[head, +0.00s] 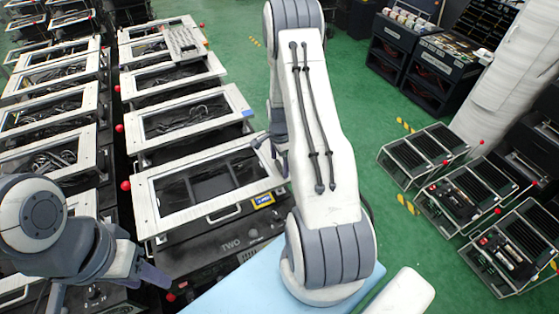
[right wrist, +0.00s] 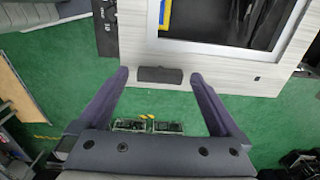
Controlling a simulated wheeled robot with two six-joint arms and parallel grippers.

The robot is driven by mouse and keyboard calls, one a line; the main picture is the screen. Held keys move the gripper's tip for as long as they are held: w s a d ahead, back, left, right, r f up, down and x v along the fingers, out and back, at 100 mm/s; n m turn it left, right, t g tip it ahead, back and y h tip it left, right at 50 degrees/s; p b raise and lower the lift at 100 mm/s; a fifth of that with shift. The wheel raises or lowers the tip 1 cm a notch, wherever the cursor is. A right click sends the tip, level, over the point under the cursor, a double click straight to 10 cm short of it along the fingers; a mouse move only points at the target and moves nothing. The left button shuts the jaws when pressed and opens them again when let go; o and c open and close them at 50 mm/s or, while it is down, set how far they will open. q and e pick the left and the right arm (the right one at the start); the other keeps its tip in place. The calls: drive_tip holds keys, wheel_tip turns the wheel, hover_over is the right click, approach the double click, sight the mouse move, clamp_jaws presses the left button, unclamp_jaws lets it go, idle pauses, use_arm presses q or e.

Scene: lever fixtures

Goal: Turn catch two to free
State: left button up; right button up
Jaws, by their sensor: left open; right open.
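The unit marked TWO (head: 230,243) is a dark box with a pale framed lid (head: 160,225) and a window, in the middle of the head view. A small metal handle (head: 223,214) is on the frame's near edge. In the right wrist view a short dark bar (right wrist: 160,75) lies on the pale frame, between and just beyond my open fingertips. I cannot tell if it is the catch. My right gripper (head: 270,157) is open and empty at the frame's far right corner, partly hidden by my arm. My left gripper (head: 108,293) is open at the lower left.
More framed boxes (head: 190,120) stand in rows behind and to the left, with red knobs (head: 126,186) beside them. Slotted racks (head: 425,155) stand on the right. A light blue surface (head: 235,297) is at the bottom.

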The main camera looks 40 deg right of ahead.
drive_tip(key=c, duration=1.4)
drive_tip(key=shift+n+b, duration=0.3)
drive_tip(key=n+b, duration=0.1)
drive_tip(key=n, duration=0.1)
drive_tip(key=shift+f+n, duration=0.1)
drive_tip(key=shift+n, duration=0.3)
drive_tip(key=n+b, duration=0.2)
drive_tip(key=n, duration=0.3)
drive_tip(key=shift+b, duration=0.3)
drive_tip(key=n+b, duration=0.1)
drive_tip(key=n, duration=0.4)
drive_tip(key=shift+w, duration=0.1)
drive_tip(key=n+b, duration=0.1)
drive_tip(key=n, duration=0.3)
drive_tip(key=shift+n, duration=0.3)
drive_tip(key=o, duration=1.4)
